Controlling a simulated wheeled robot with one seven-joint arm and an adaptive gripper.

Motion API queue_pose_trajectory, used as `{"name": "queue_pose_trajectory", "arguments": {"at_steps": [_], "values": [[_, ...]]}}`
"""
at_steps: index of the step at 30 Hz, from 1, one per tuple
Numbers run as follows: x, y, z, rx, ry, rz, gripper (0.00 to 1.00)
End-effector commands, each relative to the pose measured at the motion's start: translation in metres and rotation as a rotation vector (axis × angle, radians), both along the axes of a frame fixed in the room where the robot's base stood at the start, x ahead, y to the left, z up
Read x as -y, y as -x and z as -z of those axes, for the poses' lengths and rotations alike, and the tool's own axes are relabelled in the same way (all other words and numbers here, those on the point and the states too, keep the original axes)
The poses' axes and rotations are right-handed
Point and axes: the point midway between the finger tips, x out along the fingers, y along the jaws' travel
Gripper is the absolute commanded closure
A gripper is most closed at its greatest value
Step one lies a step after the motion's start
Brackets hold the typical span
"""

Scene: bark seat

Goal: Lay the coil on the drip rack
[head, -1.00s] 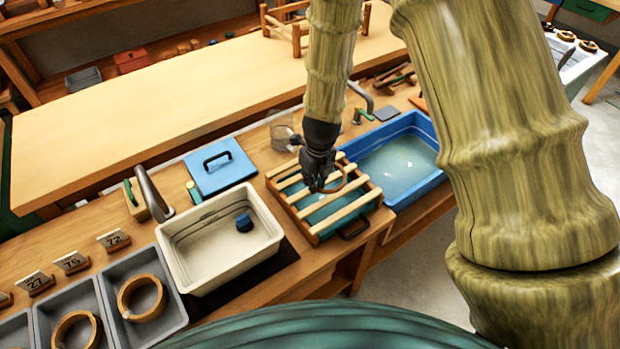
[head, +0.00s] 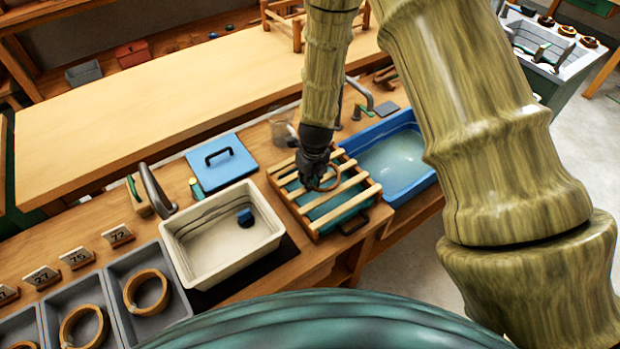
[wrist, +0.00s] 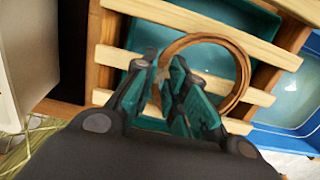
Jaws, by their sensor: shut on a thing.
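The drip rack (head: 355,202) is a tray of pale wooden slats over a teal basin, on the bench between the cream tub and the blue basin. My gripper (head: 315,178) is over the rack. It is shut on a thin brown coil (head: 334,180). In the wrist view my gripper (wrist: 168,88) pinches the left side of the coil (wrist: 243,70), and the ring spreads to the right over the slats (wrist: 200,15). I cannot tell whether the coil touches the slats.
A cream tub (head: 180,245) with a small blue object stands left of the rack. A blue water basin (head: 428,190) stands close on its right.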

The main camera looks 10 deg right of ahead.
Motion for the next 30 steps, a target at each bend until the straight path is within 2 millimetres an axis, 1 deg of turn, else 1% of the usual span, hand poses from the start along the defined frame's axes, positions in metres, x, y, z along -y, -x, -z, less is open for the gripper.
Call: {"name": "queue_pose_trajectory", "arguments": {"at_steps": [5, 6, 8, 9, 17, 22, 26, 30], "values": [[0.0, 0.0, 0.003, -0.001, 0.0, 0.0, 1.0], [0.0, 0.0, 0.002, 0.0, 0.0, 0.0, 0.79], [0.0, 0.0, 0.002, 0.0, 0.0, 0.0, 0.68], [0.0, 0.0, 0.002, 0.0, 0.0, 0.0, 0.64], [0.0, 0.0, 0.002, 0.0, 0.0, 0.0, 0.64], [0.0, 0.0, -0.003, 0.0, 0.0, 0.0, 0.64], [0.001, 0.001, -0.013, 0.001, 0.001, 0.0, 0.64], [0.002, 0.003, -0.027, 0.001, 0.001, -0.001, 0.64]]}}
